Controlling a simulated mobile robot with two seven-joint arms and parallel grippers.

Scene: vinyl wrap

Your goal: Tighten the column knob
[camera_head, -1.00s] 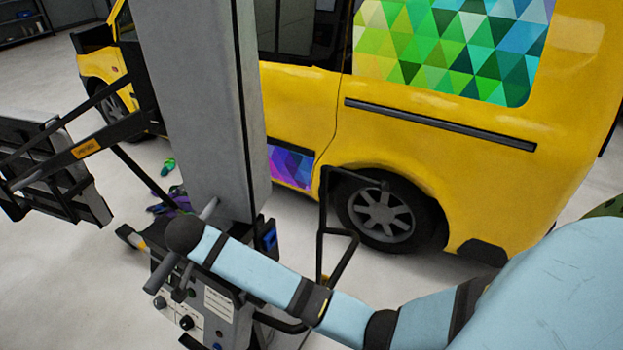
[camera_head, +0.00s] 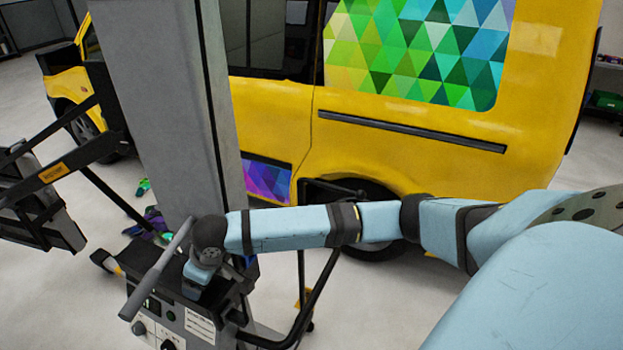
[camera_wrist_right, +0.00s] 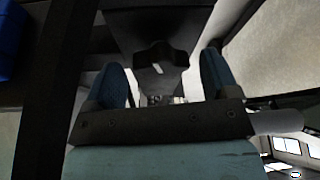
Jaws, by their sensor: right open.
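In the right wrist view a dark, lobed knob (camera_wrist_right: 162,56) sits on a dark bracket. My right gripper (camera_wrist_right: 161,70) is open, with one blue finger on each side of the knob and a gap showing to each. I see no contact. In the head view the tall grey column (camera_head: 165,110) stands on a machine base. My right arm reaches in from the right, and its wrist is at the foot of the column. My left gripper is out of view.
The grey control box (camera_head: 170,325) with dials is below my wrist. A grey bar handle (camera_head: 155,275) sticks out beside it. A black tubular frame (camera_head: 318,290) stands at right. A yellow van (camera_head: 420,160) with patterned wrap is behind. A black stand (camera_head: 50,190) is at left.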

